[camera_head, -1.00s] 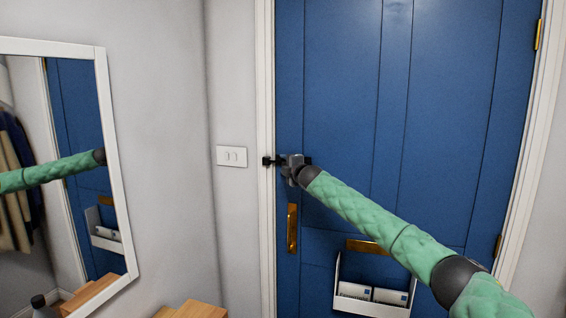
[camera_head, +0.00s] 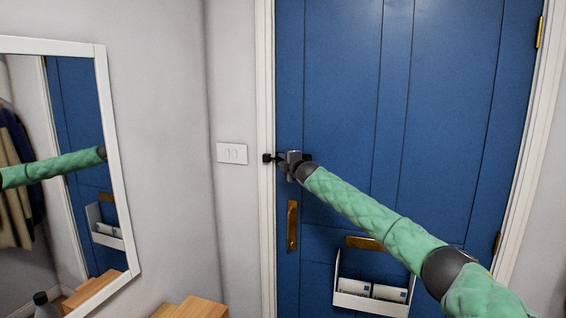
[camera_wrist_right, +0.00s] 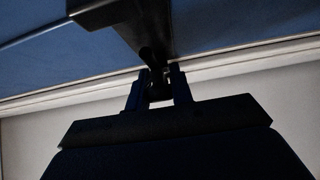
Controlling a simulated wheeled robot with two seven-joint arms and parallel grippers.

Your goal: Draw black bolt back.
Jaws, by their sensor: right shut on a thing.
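The black bolt (camera_head: 267,158) is on the left edge of the blue door (camera_head: 345,120), with its end at the white door frame. My right gripper (camera_head: 288,160) is at the bolt, in front of the door. In the right wrist view the two fingers (camera_wrist_right: 159,88) are shut on the bolt's dark knob (camera_wrist_right: 147,57), and the bolt's body (camera_wrist_right: 125,15) runs above it. The gripper hides part of the bolt in the head view. My left gripper is not in view.
A brass handle (camera_head: 292,226) sits below the bolt, and a letter basket (camera_head: 372,303) hangs lower on the door. A white light switch (camera_head: 232,153) is on the wall to the left. A white-framed mirror (camera_head: 104,120) is further left, above a wooden top (camera_head: 195,307).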

